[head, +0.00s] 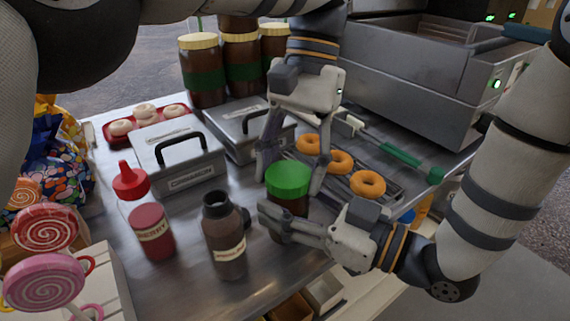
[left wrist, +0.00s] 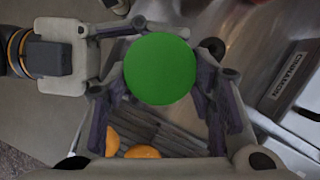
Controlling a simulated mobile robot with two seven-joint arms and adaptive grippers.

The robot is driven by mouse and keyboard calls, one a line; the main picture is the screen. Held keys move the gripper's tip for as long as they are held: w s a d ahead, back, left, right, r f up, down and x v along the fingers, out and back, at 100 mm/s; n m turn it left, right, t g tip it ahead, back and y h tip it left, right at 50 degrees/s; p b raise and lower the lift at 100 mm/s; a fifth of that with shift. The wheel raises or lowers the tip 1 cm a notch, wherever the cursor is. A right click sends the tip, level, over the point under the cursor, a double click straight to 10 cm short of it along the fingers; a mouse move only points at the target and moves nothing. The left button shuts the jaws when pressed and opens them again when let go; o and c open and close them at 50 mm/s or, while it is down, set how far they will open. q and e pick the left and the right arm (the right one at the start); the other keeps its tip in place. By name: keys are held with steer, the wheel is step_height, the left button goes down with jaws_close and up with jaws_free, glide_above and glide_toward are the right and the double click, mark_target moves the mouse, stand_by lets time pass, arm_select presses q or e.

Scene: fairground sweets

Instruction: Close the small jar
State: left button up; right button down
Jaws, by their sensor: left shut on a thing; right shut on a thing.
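The small jar (head: 291,206) has dark brown contents and stands upright near the table's front edge. A green lid (head: 287,177) is directly over its mouth; I cannot tell whether it is fully seated. My left gripper (head: 290,182) comes from above and is shut on the lid, one finger on each side. The lid shows as a round green disc in the left wrist view (left wrist: 160,68), hiding the jar beneath. My right gripper (head: 270,218) comes from the right, low down, and is shut on the jar's body; its grip is partly hidden.
Orange doughnuts (head: 368,184) lie on a rack close behind my grippers. A brown bottle (head: 228,255) and a red sauce bottle (head: 152,232) stand to the left. The cinnamon box (head: 190,177) is behind them. A green-handled tool (head: 396,156) lies before the fryer (head: 412,105).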

arm_select(q)
steer(key=m, duration=0.2)
steer(key=m+t+y, duration=0.1)
steer(key=m, duration=0.1)
steer(key=shift+s+d+m, duration=0.15)
steer(key=shift+d+m, duration=0.05)
steer(key=shift+m, duration=0.1)
steer(key=m, duration=0.2)
steer(key=m+t+y, duration=0.1)
steer(key=m, duration=0.1)
steer(key=shift+s+r, duration=0.1)
steer(key=shift+s, duration=0.1)
steer(key=m, duration=0.1)
steer(key=m+t, duration=0.1)
steer(key=m, duration=0.1)
steer(key=m+t, duration=0.1)
steer(key=m, duration=0.1)
steer(key=shift+s, duration=0.25)
steer(key=m+t, duration=0.1)
steer(key=m, duration=0.3)
steer(key=shift+s, duration=0.15)
steer(key=m, duration=0.2)
steer(key=m+t+h, duration=0.1)
steer(key=m, duration=0.2)
steer(key=shift+s+a+m+t, duration=0.15)
steer(key=shift+a+m+t, duration=0.1)
steer(key=shift+m+t, duration=0.15)
steer(key=o, duration=0.7)
steer(key=shift+d, duration=0.1)
steer(key=shift+o, duration=0.2)
